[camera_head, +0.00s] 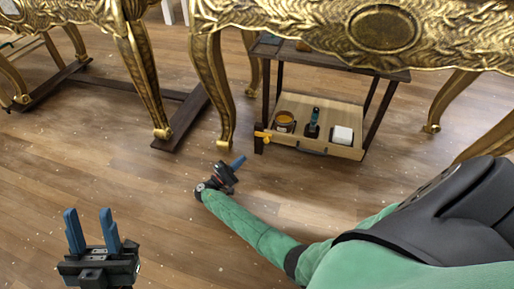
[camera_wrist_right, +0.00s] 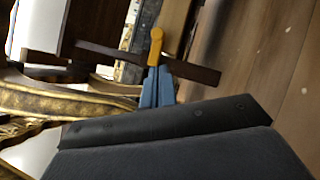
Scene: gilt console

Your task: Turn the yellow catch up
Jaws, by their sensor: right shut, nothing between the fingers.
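The yellow catch (camera_head: 263,136) sits at the left front post of the small dark-framed cart, beside its drawer. In the right wrist view the catch (camera_wrist_right: 155,46) appears just beyond my fingertips. My right gripper (camera_head: 241,159) is shut and empty, below and left of the catch in the head view, with its blue fingers pointing up toward it. A gap shows there. In the right wrist view the fingers (camera_wrist_right: 157,84) overlap the catch's lower end; I cannot tell contact. My left gripper (camera_head: 89,212) is open and empty at the lower left, far from the cart.
The pulled-out wooden drawer (camera_head: 345,151) holds an orange-topped jar (camera_head: 285,122), a teal-handled item (camera_head: 314,118) and a white block (camera_head: 343,135). A gilt console (camera_head: 290,17) overhangs the cart. Its curved gold leg (camera_head: 212,95) stands left of the catch. Open wooden floor lies in front.

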